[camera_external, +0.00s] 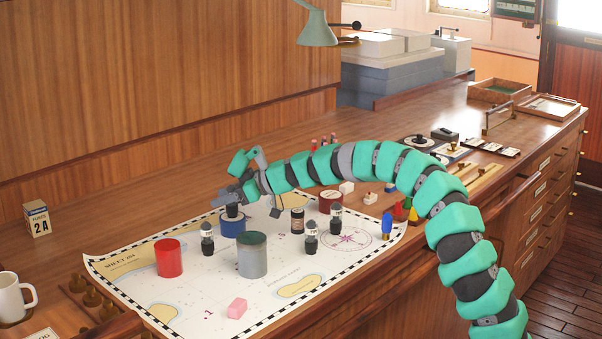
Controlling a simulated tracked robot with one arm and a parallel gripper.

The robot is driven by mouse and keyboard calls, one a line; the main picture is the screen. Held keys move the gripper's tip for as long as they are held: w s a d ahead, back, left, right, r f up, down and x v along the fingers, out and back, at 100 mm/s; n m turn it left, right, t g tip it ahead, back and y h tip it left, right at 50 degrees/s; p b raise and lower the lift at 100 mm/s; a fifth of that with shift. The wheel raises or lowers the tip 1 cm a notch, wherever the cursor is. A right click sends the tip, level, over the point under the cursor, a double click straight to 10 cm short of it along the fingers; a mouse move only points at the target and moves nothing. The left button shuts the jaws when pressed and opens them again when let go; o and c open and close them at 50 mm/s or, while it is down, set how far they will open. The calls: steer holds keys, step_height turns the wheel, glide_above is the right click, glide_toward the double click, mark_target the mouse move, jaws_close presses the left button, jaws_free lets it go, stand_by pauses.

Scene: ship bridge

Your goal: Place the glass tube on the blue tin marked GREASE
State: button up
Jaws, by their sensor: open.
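A blue tin (232,228) stands on the chart; no GREASE marking is legible from here. A small dark piece (232,212) shows on top of the blue tin, right under my gripper (230,197). I cannot tell for sure whether it is a glass tube or part of my gripper. My gripper is open just above the tin, its jaws partly hidden by its own links. Small dark-and-clear upright pieces that look like glass tubes stand on the chart: one (207,240) left of the tin, and two to the right (311,240) (336,219).
A grey-green cylinder (252,258) stands close in front of the blue tin, and a red cylinder (169,258) to the left. A dark brown cylinder (297,221), a dark red tin (330,202) and a pink block (237,308) are also on the chart. The chart's front middle is mostly clear.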

steer(key=v, duration=1.2)
steer(key=shift+r, duration=0.1)
steer(key=w+d+r+m+t+h, duration=0.1)
steer(key=d+r+m+t+h, duration=0.15)
steer(key=d+r, duration=0.8)
steer(key=w+d+r+m+t+h, duration=0.15)
steer(key=d+r+m+t, duration=0.25)
steer(key=d+r, duration=0.7)
steer(key=s+d+r+m+t+h, duration=0.2)
steer(key=s+d+r+m+h, duration=0.1)
steer(key=d, duration=0.5)
steer(key=s+d+r+m+t+h, duration=0.2)
steer(key=d+r, duration=0.3)
steer(key=d, duration=0.4)
steer(key=s+d+r+m+t+h, duration=0.2)
steer(key=s+d+r+m+h, duration=0.2)
steer(key=d, duration=0.5)
steer(key=shift+s+d+r, duration=0.15)
steer(key=shift+s+r, duration=0.15)
steer(key=shift+s, duration=0.35)
